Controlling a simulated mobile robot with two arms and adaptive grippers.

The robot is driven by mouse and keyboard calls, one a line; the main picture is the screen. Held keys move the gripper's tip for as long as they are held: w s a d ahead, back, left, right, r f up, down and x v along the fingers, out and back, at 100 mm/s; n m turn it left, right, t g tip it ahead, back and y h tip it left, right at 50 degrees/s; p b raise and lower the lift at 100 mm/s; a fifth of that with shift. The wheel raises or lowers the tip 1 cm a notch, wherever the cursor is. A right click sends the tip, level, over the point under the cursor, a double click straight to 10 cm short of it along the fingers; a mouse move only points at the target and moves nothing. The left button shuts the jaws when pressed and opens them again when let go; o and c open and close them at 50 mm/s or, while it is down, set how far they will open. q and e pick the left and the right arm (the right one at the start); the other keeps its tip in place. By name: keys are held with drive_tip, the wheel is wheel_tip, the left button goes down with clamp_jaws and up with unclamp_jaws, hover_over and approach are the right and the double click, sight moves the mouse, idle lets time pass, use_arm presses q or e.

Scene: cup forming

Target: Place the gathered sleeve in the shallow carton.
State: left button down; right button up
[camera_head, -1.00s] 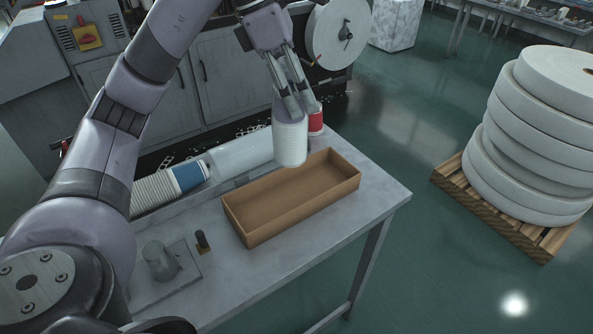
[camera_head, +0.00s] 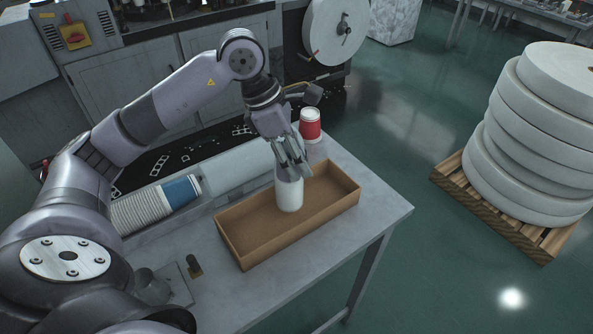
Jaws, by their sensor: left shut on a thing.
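The gathered sleeve is a white stack of cups (camera_head: 289,196), held upright. My left gripper (camera_head: 290,172) is shut on its upper part. The sleeve's lower end is inside the shallow carton (camera_head: 248,252), an open brown box on the table, a little right of its middle and near the back wall. I cannot tell whether it touches the carton floor. The rest of the carton is empty. My right gripper is not in view.
A red and white cup (camera_head: 310,125) stands behind the carton. A trough with nested cups and a blue band (camera_head: 180,191) lies left of it. A small fixture (camera_head: 152,286) sits at the table's front left. A pallet of white rolls (camera_head: 535,150) stands right.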

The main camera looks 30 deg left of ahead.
use_arm(q)
drive_tip(key=shift+f, duration=0.7)
wheel_tip(320, 180, down, 3)
drive_tip(key=shift+f+p, duration=0.1)
drive_tip(key=shift+p, duration=0.35)
drive_tip(key=shift+f, duration=0.2)
drive_tip(key=c, duration=0.8)
unclamp_jaws()
drive_tip(key=shift+f, duration=0.1)
drive_tip(key=shift+c, duration=0.2)
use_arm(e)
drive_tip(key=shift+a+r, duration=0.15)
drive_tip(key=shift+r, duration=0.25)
